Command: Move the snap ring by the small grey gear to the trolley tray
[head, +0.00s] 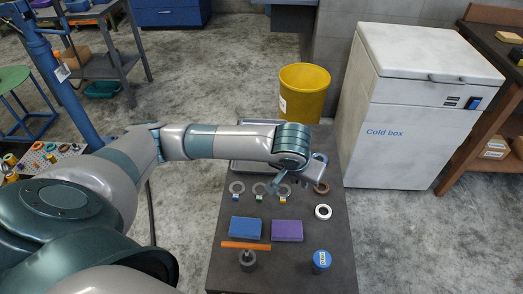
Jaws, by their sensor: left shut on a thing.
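My left gripper (274,185) is low over the dark trolley top, just in front of the grey metal tray (238,168). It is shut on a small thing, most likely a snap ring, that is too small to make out. Thin grey rings lie in a row in front of the tray: one at left (237,187), one in the middle (259,188) and one at right (284,191), partly behind the gripper. Small coloured tags lie by them. My forearm and wrist hide much of the tray. I cannot pick out the small grey gear. My right gripper is not in view.
On the trolley (335,245) are a brown ring (321,188), a white ring (323,212), a blue block (246,229), a purple block (287,231), an orange bar (245,245), a dark part (248,261) and a blue-topped can (321,261). A yellow bin (303,95) and cold box (415,100) stand behind.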

